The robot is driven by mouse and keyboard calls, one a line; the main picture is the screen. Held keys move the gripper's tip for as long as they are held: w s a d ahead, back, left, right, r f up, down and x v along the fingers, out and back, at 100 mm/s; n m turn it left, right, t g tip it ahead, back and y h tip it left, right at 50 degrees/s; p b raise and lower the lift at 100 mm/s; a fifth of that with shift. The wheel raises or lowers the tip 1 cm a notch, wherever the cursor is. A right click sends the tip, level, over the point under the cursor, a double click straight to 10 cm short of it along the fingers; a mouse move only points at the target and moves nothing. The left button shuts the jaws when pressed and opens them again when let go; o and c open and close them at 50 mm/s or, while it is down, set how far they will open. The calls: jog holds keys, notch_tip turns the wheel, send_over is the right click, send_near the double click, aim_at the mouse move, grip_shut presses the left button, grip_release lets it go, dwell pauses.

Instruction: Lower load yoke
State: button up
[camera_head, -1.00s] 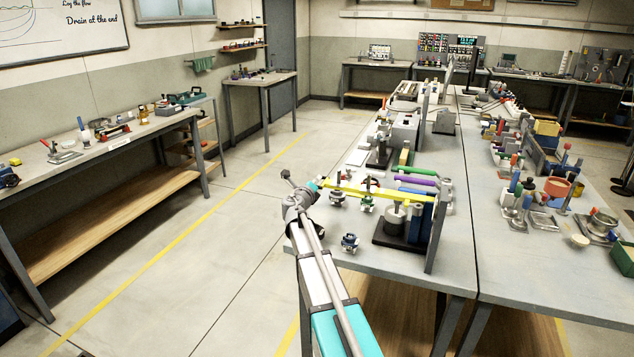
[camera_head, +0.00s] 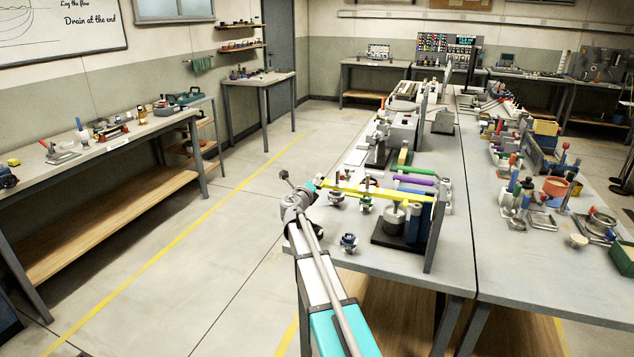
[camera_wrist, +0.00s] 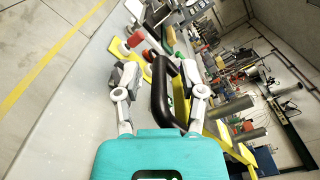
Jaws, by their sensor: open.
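The load yoke seems to be the yellow bar (camera_head: 385,193) in the head view, reaching from my gripper to a grey upright panel at the right. In the wrist view a yellow bar (camera_wrist: 158,88) lies behind a black curved handle (camera_wrist: 160,100). Whether the handle is joined to the yellow bar I cannot tell. My gripper (camera_wrist: 160,84) is open and holds nothing. In the head view my gripper's fingers are too small to make out.
A grey cylinder on a dark base (camera_head: 392,232) stands below the bar's right part. Open floor (camera_head: 215,255) lies left of the bench.

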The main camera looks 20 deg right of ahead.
jog(key=v, duration=1.1)
jog(key=shift+s+a, duration=0.2)
jog(key=shift+a, duration=0.05)
jog(key=s+a+f+m+g+y+p, duration=0.2)
jog(key=s+f+m+g+p, duration=0.15)
jog(key=s+m, duration=0.55)
jog(key=s+a+f+m+g+y+p, duration=0.1)
jog(key=s+f+m+g+y+p, duration=0.25)
jog(key=m, duration=0.95)
jog(key=s+a+f+m+g+y+p, duration=0.1)
jog(key=s+a+m+g+y, duration=0.4)
jog(key=s+a+m, duration=0.9)
jog(key=shift+s+a+f+m+g+y+p, duration=0.15)
jog(key=shift+s+f+m+g+y+p, duration=0.25)
jog(key=shift+s+m+y+p, duration=0.65)
